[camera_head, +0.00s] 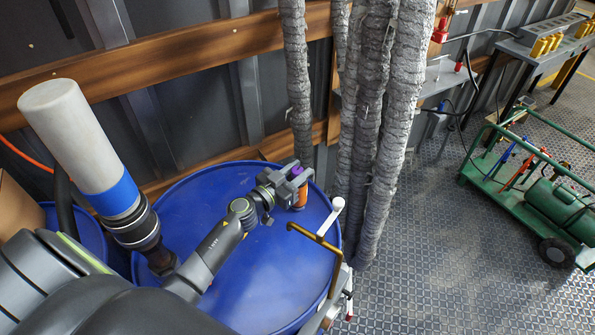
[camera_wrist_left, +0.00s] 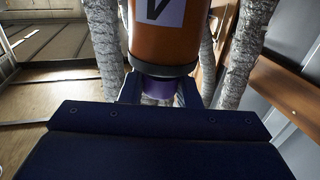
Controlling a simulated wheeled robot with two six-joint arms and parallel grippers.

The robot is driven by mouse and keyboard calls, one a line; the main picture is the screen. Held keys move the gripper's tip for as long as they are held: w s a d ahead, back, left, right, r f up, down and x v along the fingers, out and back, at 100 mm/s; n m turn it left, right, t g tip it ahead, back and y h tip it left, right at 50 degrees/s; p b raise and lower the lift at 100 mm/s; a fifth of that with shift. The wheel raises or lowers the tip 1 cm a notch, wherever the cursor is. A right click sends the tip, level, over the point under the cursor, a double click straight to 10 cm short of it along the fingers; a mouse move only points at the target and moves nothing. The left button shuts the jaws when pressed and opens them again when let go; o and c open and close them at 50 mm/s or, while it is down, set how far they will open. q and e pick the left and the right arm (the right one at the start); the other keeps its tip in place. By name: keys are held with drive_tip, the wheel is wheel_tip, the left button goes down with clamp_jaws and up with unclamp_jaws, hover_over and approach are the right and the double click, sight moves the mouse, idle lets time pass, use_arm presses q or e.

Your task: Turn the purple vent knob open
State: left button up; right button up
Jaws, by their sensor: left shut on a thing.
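The purple vent knob (camera_head: 297,171) shows as a small patch between the fingers of my left gripper (camera_head: 292,176), above the blue drum. In the left wrist view the purple knob (camera_wrist_left: 160,87) joins the end of an orange-brown cylinder (camera_wrist_left: 163,45) with a white label. The fingers of my left gripper (camera_wrist_left: 159,92) stand on both sides of the knob and are shut on it. The orange-brown cylinder also shows just beyond the gripper in the head view (camera_head: 300,197). The knob's turn angle cannot be told. My right gripper is not in view.
The blue drum lid (camera_head: 270,275) lies under my left arm. A bent brass-coloured pipe with a white end (camera_head: 330,220) stands close right of the gripper. Several grey wrapped pipes (camera_head: 385,100) rise behind. A green cart (camera_head: 530,190) stands far right, with open floor (camera_head: 440,270) before it.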

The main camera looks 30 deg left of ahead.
use_arm(q)
drive_tip(key=shift+r+n+y+p, duration=0.15)
drive_tip(key=shift+n+y+p, duration=0.25)
drive_tip(key=shift+n+t+y, duration=0.3)
drive_tip(key=shift+n+y, duration=0.8)
drive_tip(key=shift+y, duration=0.8)
drive_tip(key=o, duration=1)
drive_tip(key=shift+c, duration=0.2)
drive_tip(key=shift+s, duration=0.1)
drive_tip(key=s, duration=1.7)
drive_tip(key=shift+s+b, duration=0.15)
drive_tip(key=shift+b, duration=0.3)
